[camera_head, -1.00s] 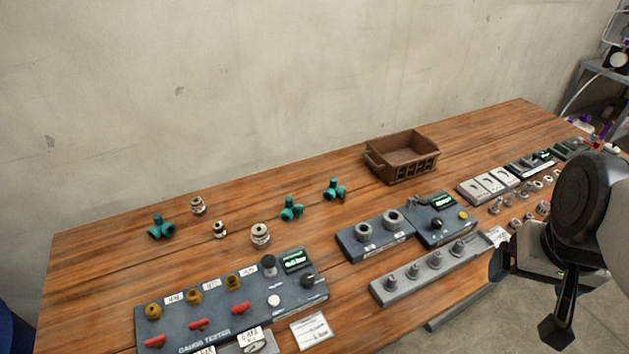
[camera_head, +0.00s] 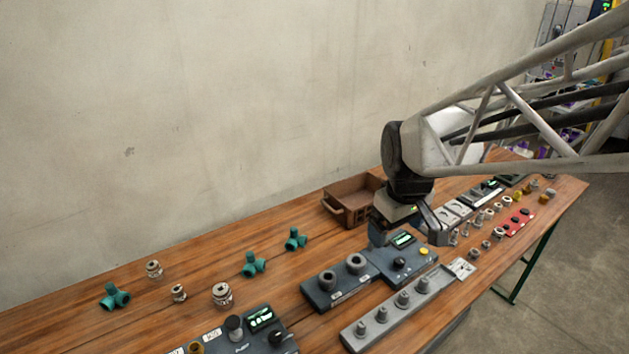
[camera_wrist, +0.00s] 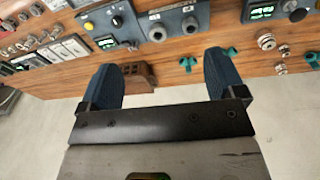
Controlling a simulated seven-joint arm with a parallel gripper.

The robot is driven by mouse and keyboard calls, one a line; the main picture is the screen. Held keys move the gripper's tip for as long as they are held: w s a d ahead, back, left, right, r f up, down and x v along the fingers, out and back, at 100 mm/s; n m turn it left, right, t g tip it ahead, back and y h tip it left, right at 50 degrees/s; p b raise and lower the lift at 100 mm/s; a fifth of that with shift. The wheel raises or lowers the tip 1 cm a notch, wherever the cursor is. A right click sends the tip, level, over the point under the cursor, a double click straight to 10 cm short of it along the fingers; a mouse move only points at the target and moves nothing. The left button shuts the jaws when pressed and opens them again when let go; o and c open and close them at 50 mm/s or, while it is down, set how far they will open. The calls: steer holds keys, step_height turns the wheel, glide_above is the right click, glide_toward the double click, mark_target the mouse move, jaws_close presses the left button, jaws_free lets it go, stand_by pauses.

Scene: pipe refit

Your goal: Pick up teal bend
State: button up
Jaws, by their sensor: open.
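Several teal bends lie on the wooden table. In the head view one teal bend (camera_head: 115,296) is at the far left, another (camera_head: 253,264) is in the middle, and a third (camera_head: 295,239) is nearer the brown bin. My gripper (camera_wrist: 163,78) is open and empty. In the head view my gripper (camera_head: 408,228) is above the table near the bin, apart from every bend.
A brown bin (camera_head: 338,214) stands at the back, partly hidden by my arm. A two-socket block (camera_head: 322,299), a dark panel with a yellow button (camera_head: 425,250) and a grey peg rail (camera_head: 365,342) lie in front. Threaded fittings (camera_head: 222,294) stand among the bends.

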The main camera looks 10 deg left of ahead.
steer(key=w+a+f+n, duration=0.35)
steer(key=w+a, duration=0.25)
steer(key=a, duration=0.2)
steer(key=n+g, duration=0.2)
steer(key=n, duration=0.8)
glide_above(250, 264)
step_height(250, 264, down, 19)
steer(key=shift+w+f, duration=0.15)
steer(key=shift+f, duration=0.05)
steer(key=shift+f, duration=1.25)
steer(key=shift+f, duration=2.65)
